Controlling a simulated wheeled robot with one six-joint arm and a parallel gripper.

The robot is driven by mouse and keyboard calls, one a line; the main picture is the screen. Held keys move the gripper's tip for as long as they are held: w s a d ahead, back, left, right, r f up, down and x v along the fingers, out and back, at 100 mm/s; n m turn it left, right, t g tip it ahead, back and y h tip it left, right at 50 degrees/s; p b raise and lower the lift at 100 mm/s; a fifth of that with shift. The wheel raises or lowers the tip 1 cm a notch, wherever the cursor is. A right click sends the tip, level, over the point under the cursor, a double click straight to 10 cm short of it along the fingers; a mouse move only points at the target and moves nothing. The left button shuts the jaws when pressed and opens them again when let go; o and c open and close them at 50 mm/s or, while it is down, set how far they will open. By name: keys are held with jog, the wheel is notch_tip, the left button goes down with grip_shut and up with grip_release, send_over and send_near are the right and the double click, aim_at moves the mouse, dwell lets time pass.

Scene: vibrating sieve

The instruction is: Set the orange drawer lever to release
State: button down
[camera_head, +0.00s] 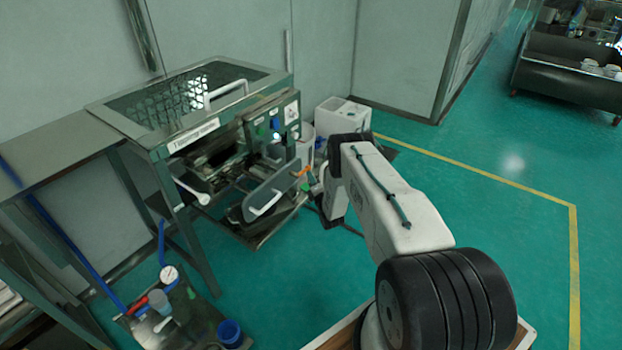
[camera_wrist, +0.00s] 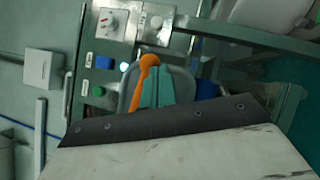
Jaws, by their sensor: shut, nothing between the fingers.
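The orange drawer lever (camera_head: 303,171) is at the right end of the sieve machine's drawer front (camera_head: 275,192). In the wrist view the orange lever (camera_wrist: 145,78) stands up slightly tilted, with its rounded knob at the top. My gripper (camera_head: 314,184) is just right of the lever in the head view, small and partly hidden by my arm. In the wrist view my teal fingers (camera_wrist: 165,84) are closed and empty, close to the right of the lever. I cannot tell whether they touch it.
The machine's control panel (camera_wrist: 106,62) has green and blue buttons and a rotary knob. A white bin (camera_head: 343,113) stands behind my arm. A low cart (camera_head: 185,315) with a gauge and cups is at the front left.

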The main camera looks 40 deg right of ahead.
jog(key=s+d+f, duration=0.2)
jog(key=s+f, duration=0.7)
jog(key=shift+f, duration=0.25)
dwell(0.5)
